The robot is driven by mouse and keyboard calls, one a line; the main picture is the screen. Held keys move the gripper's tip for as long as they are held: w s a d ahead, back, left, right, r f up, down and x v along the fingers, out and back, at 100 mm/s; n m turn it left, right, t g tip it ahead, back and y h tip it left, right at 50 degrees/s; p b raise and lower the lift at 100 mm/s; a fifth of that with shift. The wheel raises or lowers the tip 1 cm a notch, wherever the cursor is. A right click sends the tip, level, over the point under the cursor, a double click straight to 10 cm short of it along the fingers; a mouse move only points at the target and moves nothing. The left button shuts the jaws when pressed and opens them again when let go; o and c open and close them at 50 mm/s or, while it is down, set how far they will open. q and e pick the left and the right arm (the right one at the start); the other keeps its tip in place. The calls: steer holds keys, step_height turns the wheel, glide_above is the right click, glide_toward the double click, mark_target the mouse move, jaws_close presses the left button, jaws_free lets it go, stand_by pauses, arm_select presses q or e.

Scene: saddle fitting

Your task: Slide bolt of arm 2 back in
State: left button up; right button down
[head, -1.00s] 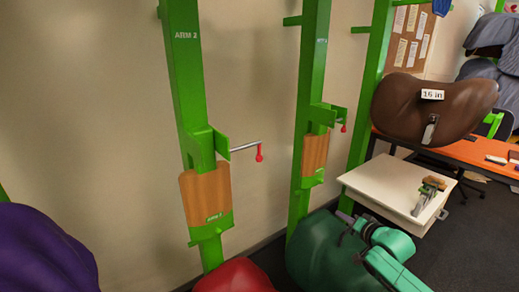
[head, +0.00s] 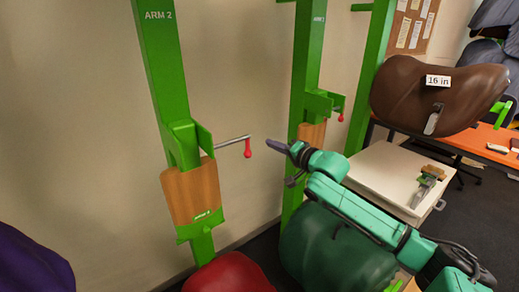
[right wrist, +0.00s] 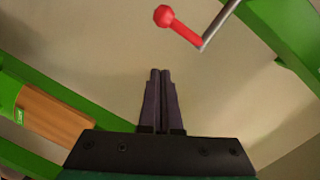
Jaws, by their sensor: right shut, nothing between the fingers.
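The arm 2 post (head: 165,85) is a green upright marked "ARM 2", with a green bracket and a wooden block (head: 192,192) below it. The bolt of arm 2 (head: 232,141) is a grey rod sticking out to the right of the bracket, with a red handle (head: 248,150) hanging at its outer end. My right gripper (head: 272,144) is shut and empty, just right of the red handle and apart from it. In the right wrist view the shut fingers (right wrist: 161,75) point up, with the red handle (right wrist: 180,25) beyond them. My left gripper is out of view.
A second green post (head: 302,90) with its own bracket and red-tipped bolt stands right of arm 2. A dark green saddle (head: 330,250), a red one (head: 228,275) and a purple one (head: 30,262) are low in front. A white cabinet (head: 385,175) stands at right.

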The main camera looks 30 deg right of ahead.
steer(key=shift+w+a+f+p, duration=0.2)
steer(key=shift+w+a+f, duration=0.15)
steer(key=shift+a, duration=0.35)
steer(key=shift+w+a+f+p, duration=0.2)
steer(key=shift+w+a+f, duration=0.15)
steer(key=shift+a, duration=0.3)
steer(key=shift+w+a+f+p, duration=0.2)
steer(key=shift+w+a+f, duration=0.15)
steer(key=shift+a, duration=0.35)
